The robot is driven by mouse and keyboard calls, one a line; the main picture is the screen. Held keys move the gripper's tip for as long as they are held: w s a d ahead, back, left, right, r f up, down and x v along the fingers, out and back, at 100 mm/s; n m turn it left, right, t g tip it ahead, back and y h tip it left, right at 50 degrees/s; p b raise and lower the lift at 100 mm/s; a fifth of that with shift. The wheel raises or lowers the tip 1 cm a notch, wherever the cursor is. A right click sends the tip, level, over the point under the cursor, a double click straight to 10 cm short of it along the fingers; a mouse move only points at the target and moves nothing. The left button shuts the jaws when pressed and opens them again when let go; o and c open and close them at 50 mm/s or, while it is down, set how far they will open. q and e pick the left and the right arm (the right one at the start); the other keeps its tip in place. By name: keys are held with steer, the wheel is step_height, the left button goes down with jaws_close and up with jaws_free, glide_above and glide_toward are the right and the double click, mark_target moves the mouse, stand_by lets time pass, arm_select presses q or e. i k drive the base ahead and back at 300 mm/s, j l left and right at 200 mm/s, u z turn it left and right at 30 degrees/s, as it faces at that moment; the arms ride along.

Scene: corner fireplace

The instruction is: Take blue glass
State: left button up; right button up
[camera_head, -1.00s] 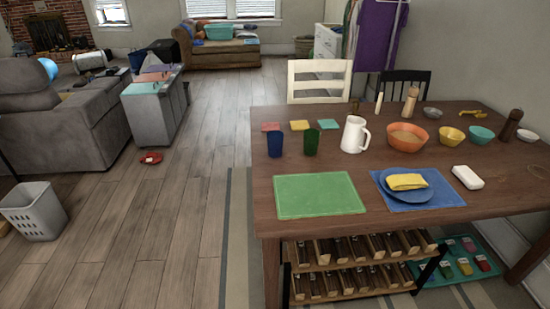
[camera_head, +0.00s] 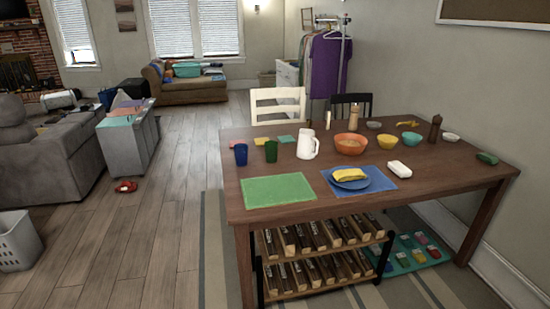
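The blue glass (camera_head: 241,154) stands upright on the wooden dining table (camera_head: 345,201), near the table's left edge. A green glass (camera_head: 271,151) stands just to its right, a small gap apart. A white pitcher (camera_head: 306,145) stands further right. Neither of my grippers shows in the head view, so I cannot see whether they are open or shut.
A green placemat (camera_head: 278,190) lies in front of the glasses. A blue placemat (camera_head: 384,184) with a plate lies beside it. A rack (camera_head: 312,283) stands under the table. A laundry basket (camera_head: 18,241) is at the far left. The floor (camera_head: 150,225) left of the table is mostly clear.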

mark_target(241, 156)
steer(key=z, duration=1.55)
steer(key=j+z, duration=0.35)
steer(key=k+j+z, duration=0.1)
steer(key=j+z, duration=0.15)
steer(key=z, duration=0.15)
steer(key=k+j, duration=0.15)
steer(key=j, duration=0.3)
steer(key=k+j, duration=0.15)
steer(key=j, duration=0.3)
steer(key=k+j, duration=0.15)
steer(key=j, duration=0.3)
steer(key=k+j, duration=0.15)
steer(key=j, duration=0.35)
steer(key=k+j, duration=0.15)
steer(key=j, duration=0.3)
steer(key=k+j, duration=0.15)
steer(key=j, duration=0.3)
steer(key=k+j, duration=0.15)
steer(key=j, duration=0.3)
steer(key=k+j, duration=0.15)
steer(key=j, duration=0.3)
